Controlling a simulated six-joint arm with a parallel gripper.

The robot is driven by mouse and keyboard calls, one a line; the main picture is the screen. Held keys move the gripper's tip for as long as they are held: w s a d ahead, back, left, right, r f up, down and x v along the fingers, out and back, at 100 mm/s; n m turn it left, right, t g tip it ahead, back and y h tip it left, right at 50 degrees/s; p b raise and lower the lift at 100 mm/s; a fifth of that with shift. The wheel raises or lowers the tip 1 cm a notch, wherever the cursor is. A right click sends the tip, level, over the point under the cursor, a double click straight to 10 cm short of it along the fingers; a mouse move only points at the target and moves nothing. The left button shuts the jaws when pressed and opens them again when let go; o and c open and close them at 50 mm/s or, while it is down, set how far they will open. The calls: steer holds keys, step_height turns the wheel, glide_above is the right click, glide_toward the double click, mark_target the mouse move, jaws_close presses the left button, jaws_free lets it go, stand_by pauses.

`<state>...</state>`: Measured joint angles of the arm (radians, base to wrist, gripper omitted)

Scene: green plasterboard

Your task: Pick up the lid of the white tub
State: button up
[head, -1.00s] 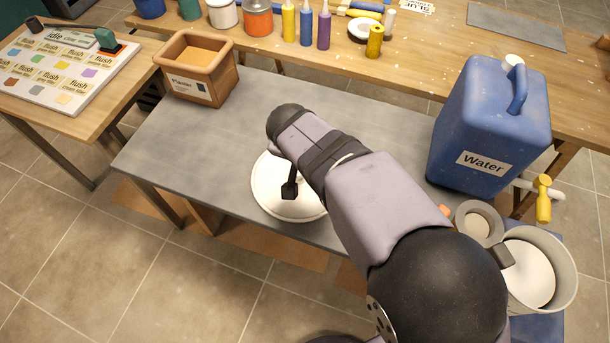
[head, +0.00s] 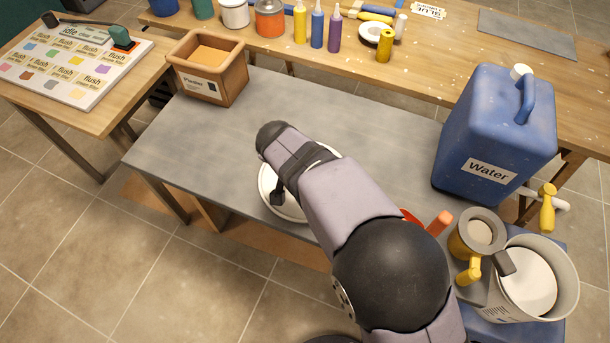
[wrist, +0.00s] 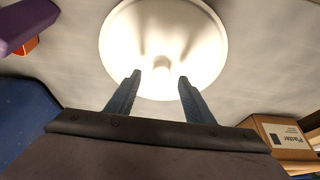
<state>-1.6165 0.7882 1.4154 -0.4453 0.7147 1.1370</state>
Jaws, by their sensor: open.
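The round white lid of the tub (head: 284,212) is on the grey table in the head view, partly covered by my arm. In the wrist view, the lid (wrist: 165,20) fills the top middle, with a faint raised handle near its centre and shadows of my fingers on it. The tub's sides are hidden below it. My gripper (wrist: 160,78) is open, its two dark fingers apart over the near part of the lid, with nothing between them. I cannot tell the height of the fingertips above the lid.
A plaster box (head: 206,68) stands at the table's back left, a blue water canister (head: 495,130) at the right. A white bucket (head: 540,282), a grey cup and orange and yellow-handled tools sit at the lower right.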

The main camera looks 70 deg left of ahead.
steer(key=shift+p+x, duration=0.7)
steer(key=shift+x, duration=1.25)
steer(key=shift+a, duration=0.15)
steer(key=shift+s, duration=0.1)
steer(key=c, duration=1.2)
